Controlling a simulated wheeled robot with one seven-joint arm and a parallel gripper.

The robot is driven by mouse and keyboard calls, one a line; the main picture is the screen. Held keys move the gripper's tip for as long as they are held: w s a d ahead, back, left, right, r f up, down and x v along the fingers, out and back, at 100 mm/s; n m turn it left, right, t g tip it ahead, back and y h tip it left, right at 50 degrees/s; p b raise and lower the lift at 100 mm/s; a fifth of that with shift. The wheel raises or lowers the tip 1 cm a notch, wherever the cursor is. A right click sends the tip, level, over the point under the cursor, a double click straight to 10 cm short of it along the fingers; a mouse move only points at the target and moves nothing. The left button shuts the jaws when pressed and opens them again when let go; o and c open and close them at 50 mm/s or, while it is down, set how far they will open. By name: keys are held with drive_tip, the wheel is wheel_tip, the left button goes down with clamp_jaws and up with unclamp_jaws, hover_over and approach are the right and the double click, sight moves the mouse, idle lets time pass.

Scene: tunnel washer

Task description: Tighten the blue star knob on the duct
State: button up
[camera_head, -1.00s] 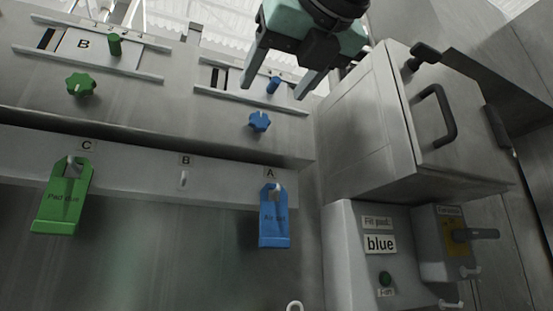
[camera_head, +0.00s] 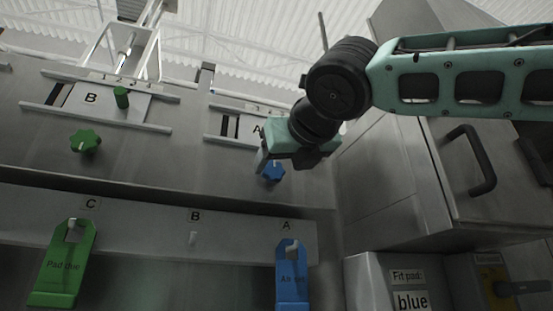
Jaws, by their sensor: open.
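The blue star knob (camera_head: 273,171) sits on the sloped grey metal duct face, below the slot plate marked A (camera_head: 236,127). My gripper (camera_head: 262,165) is right by the knob, at its upper left in the picture. Its jaws are open, and one finger shows just left of the knob. The other finger is hidden behind the gripper body, so I cannot tell whether the knob lies between the fingers or whether anything touches. The blue cylindrical peg near plate A is hidden behind my gripper.
A green star knob (camera_head: 85,141) and green peg (camera_head: 121,97) are at plate B. A green tag (camera_head: 62,265) hangs at hook C, a blue tag (camera_head: 291,275) at hook A; hook B (camera_head: 193,238) is empty. A grey cabinet with a black handle (camera_head: 472,160) stands at right.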

sight(275, 172)
drive_tip(key=shift+p+x, duration=0.65)
drive_tip(key=shift+x, duration=1.1)
drive_tip(key=c, duration=1)
drive_tip(key=shift+o, duration=0.2)
